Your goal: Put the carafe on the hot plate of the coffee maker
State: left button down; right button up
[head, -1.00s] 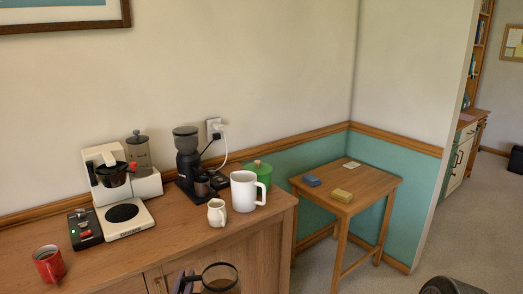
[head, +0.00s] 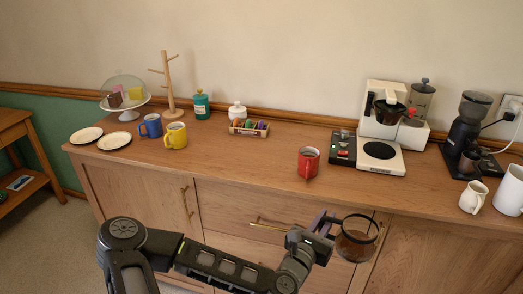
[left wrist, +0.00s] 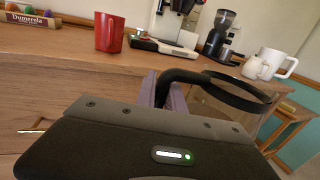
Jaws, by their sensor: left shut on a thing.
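The carafe (head: 357,243), a glass jug with a dark rim, is held in front of the cabinet, off the counter. My left gripper (head: 324,226) is shut on its dark handle, which shows between the fingers in the left wrist view (left wrist: 183,76). The white coffee maker (head: 384,112) stands at the back of the counter, with its dark round hot plate (head: 379,150) bare. In the head view the carafe is below and slightly left of the hot plate. My right gripper is out of view.
A red mug (head: 308,162) and a black switch box (head: 343,148) stand left of the hot plate. A coffee grinder (head: 467,135), a small jug (head: 473,197) and a white pitcher (head: 510,190) stand to the right. The counter front (head: 350,192) before the hot plate is clear.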

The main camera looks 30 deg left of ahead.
aim_at(372, 148)
jog(key=u, duration=0.35)
jog(key=i+j+z, duration=0.1)
jog(key=j+z, duration=0.3)
jog(key=i+j+z, duration=0.1)
jog(key=z, duration=0.3)
jog(key=j+z, duration=0.75)
